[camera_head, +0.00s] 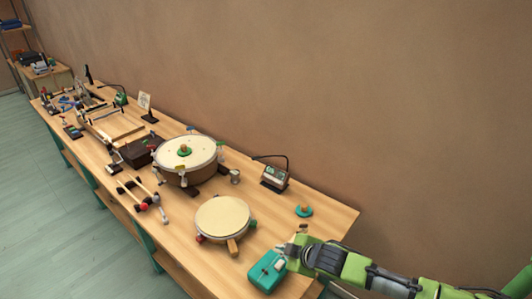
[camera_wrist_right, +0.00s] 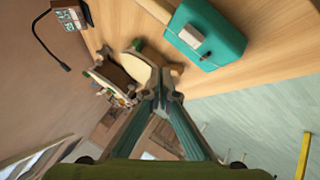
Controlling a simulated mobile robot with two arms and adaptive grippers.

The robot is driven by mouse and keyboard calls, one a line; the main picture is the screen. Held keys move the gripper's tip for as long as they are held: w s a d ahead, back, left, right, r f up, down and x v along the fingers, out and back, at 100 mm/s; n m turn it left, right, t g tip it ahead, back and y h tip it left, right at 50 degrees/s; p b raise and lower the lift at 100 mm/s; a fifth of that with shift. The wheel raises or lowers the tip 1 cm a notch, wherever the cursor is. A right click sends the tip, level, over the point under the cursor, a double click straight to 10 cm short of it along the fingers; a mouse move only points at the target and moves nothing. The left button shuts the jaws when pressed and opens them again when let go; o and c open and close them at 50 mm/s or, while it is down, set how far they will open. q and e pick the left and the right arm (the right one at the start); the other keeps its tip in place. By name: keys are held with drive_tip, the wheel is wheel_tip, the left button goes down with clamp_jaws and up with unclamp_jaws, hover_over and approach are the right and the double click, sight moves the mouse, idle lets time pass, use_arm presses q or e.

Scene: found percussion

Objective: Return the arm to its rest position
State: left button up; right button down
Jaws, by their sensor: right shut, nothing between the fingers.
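My right gripper (camera_head: 292,246) comes in from the lower right in the head view, over the near right end of the wooden workbench (camera_head: 320,222). In the right wrist view, its fingers (camera_wrist_right: 162,97) meet at the tips and hold nothing. A teal box (camera_head: 266,271) with a pale block on it lies on the bench just beside and below the gripper. The teal box also shows in the wrist view (camera_wrist_right: 222,45), apart from the fingers. My left gripper is not in view.
A round drum pad (camera_head: 223,218), a larger drum (camera_head: 186,158), a small device with a bent stalk (camera_head: 274,177) and a teal disc with a knob (camera_head: 304,210) stand on the bench. Mallets (camera_head: 143,197) lie at its front. A brown wall (camera_head: 300,80) runs behind.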

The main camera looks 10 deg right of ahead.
drive_tip(key=s+a+m+g, duration=0.2)
drive_tip(key=s+a+m, duration=0.35)
drive_tip(key=s, duration=0.75)
drive_tip(key=s+d+r+m+g+h, duration=0.1)
drive_tip(key=s+d+m+g+h, duration=0.2)
drive_tip(key=s, duration=0.6)
drive_tip(key=s+d+r+m, duration=0.1)
drive_tip(key=s+d+m, duration=0.2)
drive_tip(key=s+d, duration=0.45)
drive_tip(key=s+a+f+g+b, duration=0.1)
drive_tip(key=s+f+b, duration=0.1)
drive_tip(key=f, duration=1.4)
drive_tip(key=s+a+f+b, duration=0.1)
drive_tip(key=f+b, duration=0.2)
drive_tip(key=f, duration=1.2)
drive_tip(key=s+d+f+g+b, duration=0.1)
drive_tip(key=s+d+f+b, duration=0.2)
drive_tip(key=s+f, duration=1.4)
wheel_tip(320, 180, down, 3)
drive_tip(key=shift+s+f+n+g, duration=0.1)
drive_tip(key=shift+s+n+g, duration=0.15)
drive_tip(key=shift+n, duration=0.2)
